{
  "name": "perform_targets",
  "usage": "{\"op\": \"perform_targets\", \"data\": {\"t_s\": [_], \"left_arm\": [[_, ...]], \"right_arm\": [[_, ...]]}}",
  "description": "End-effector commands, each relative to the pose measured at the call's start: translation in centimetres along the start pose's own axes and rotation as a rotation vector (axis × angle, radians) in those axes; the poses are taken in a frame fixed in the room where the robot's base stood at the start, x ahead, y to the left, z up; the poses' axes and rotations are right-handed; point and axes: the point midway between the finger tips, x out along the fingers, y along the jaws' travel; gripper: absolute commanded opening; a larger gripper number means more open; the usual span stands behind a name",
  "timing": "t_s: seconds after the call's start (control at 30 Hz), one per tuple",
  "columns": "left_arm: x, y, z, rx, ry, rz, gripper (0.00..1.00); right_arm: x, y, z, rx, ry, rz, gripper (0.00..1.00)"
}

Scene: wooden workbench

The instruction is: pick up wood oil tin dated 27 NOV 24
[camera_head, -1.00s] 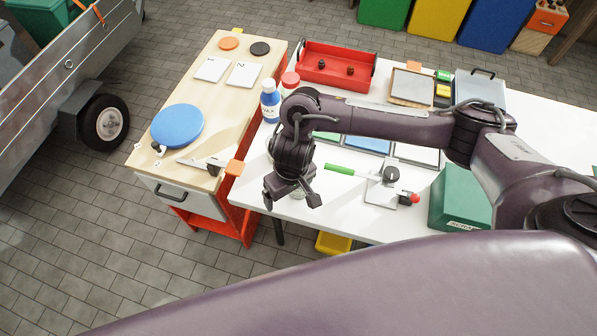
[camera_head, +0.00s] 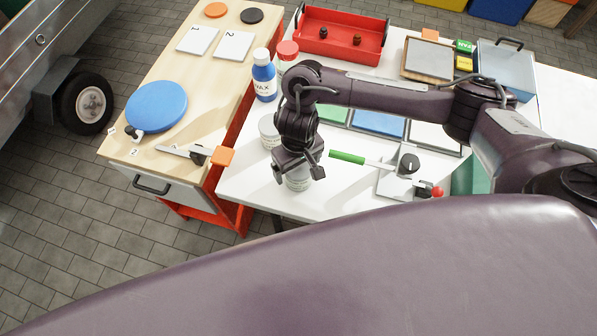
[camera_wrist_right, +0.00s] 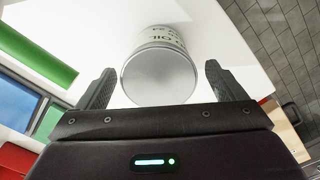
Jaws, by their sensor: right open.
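A pale grey cylindrical tin (camera_head: 298,184) stands on the white table near its front edge, partly hidden by my right gripper (camera_head: 299,174). In the right wrist view the tin (camera_wrist_right: 155,76) has a plain lid and a label with dark print that reads partly "OIL". The date is too small to read. My right gripper (camera_wrist_right: 160,88) is open, with one finger on each side of the tin and gaps on both sides. A second pale tin (camera_head: 268,131) stands just behind, partly hidden by my arm. My left gripper is not in view.
A blue WAX bottle (camera_head: 264,80) and a red-capped jar (camera_head: 287,55) stand behind the tins. A green-handled tool (camera_head: 347,157) lies to the right. A red tray (camera_head: 340,40) is at the back. A wooden bench (camera_head: 190,95) adjoins on the left.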

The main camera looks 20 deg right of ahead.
Motion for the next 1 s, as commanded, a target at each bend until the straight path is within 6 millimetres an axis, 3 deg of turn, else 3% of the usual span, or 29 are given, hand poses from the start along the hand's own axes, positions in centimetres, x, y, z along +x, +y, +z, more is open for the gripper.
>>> {"op": "perform_targets", "data": {"t_s": [0.2,0.3,0.63,1.0], "left_arm": [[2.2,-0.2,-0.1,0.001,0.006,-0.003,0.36],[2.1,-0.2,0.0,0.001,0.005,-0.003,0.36],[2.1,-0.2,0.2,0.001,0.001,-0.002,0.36],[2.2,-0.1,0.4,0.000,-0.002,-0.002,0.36]], "right_arm": [[3.8,0.1,0.2,0.002,-0.004,-0.002,0.90],[4.6,0.2,0.1,0.000,-0.001,0.001,0.90],[5.1,0.2,0.0,-0.001,0.001,0.000,0.89],[5.1,0.2,0.0,0.000,0.001,0.000,0.40]]}}
